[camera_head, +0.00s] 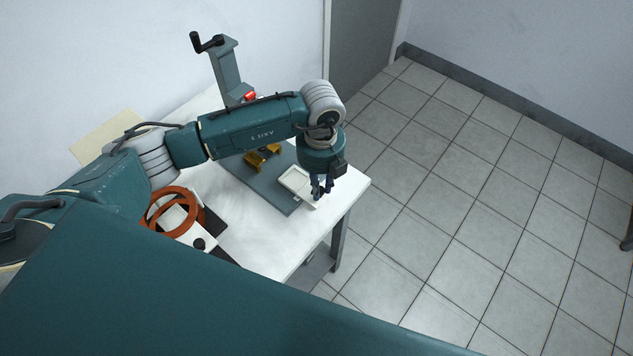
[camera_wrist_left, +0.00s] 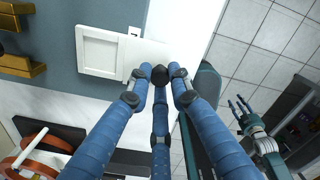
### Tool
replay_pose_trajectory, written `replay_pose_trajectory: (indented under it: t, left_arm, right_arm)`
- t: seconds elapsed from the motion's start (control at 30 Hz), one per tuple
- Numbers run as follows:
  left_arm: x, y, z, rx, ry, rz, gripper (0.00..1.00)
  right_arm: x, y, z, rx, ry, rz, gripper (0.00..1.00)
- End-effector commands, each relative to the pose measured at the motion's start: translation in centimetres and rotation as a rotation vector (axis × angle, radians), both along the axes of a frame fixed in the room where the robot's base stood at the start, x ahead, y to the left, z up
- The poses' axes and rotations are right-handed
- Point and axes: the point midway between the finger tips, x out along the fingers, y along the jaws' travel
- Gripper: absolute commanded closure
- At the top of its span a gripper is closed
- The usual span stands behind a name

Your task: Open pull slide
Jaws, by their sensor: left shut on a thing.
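The pull slide (camera_head: 297,181) is a flat white piece with a raised frame, at the right end of a grey board (camera_head: 268,190) on the table. In the left wrist view the slide (camera_wrist_left: 102,52) has a plain white tongue running toward a black round knob (camera_wrist_left: 160,74). My left gripper (camera_head: 319,189) is over the slide's outer end. In the wrist view the blue fingers of my left gripper (camera_wrist_left: 161,77) are closed around the knob. My right gripper (camera_wrist_left: 240,106) shows only in the wrist view, far off at the right, with its fingers apart and empty.
Brass blocks (camera_head: 262,155) sit on the board behind the slide. An orange ring piece (camera_head: 173,211) stands at the table's left, and a grey post with a black crank (camera_head: 222,62) at the back.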

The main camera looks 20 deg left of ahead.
Motion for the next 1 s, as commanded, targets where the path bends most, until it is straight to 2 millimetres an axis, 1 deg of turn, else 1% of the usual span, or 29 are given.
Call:
replay_pose_trajectory:
  t: [0.03, 0.1, 0.13, 0.4, 0.53, 0.67, 0.9, 1.0]
  left_arm:
    - [0.1, 0.1, 0.1, 0.0, -0.003, 0.002, 0.79]
    - [0.1, 0.1, 0.1, 0.0, -0.003, 0.002, 0.65]
    - [0.1, 0.1, 0.1, 0.0, -0.003, 0.002, 0.62]
    - [0.1, 0.1, 0.1, 0.001, -0.002, 0.001, 0.62]
    - [0.2, 0.1, 1.0, 0.0, -0.004, 0.001, 0.62]
    - [0.3, 0.1, 3.3, -0.001, -0.007, -0.001, 0.62]
    - [0.3, 0.1, 8.4, -0.001, -0.007, 0.0, 0.62]
    - [0.2, 0.1, 10.1, 0.0, -0.005, 0.001, 0.62]
  right_arm:
    - [0.0, 0.0, 0.0, 0.0, 0.0, 0.0, 0.6]
    - [0.0, 0.0, 0.0, 0.0, 0.0, 0.0, 0.6]
    - [0.0, 0.0, 0.0, 0.0, 0.0, 0.0, 0.6]
    - [-0.1, -0.1, 0.0, -0.001, 0.001, 0.001, 0.6]
    - [-0.1, -0.1, 0.0, -0.001, 0.001, 0.0, 0.6]
    - [-0.1, 0.0, 0.0, 0.0, 0.001, 0.0, 0.6]
    - [-0.1, 0.0, 0.0, 0.0, 0.001, 0.0, 0.6]
    - [-0.1, 0.0, 0.0, 0.001, 0.001, 0.0, 0.6]
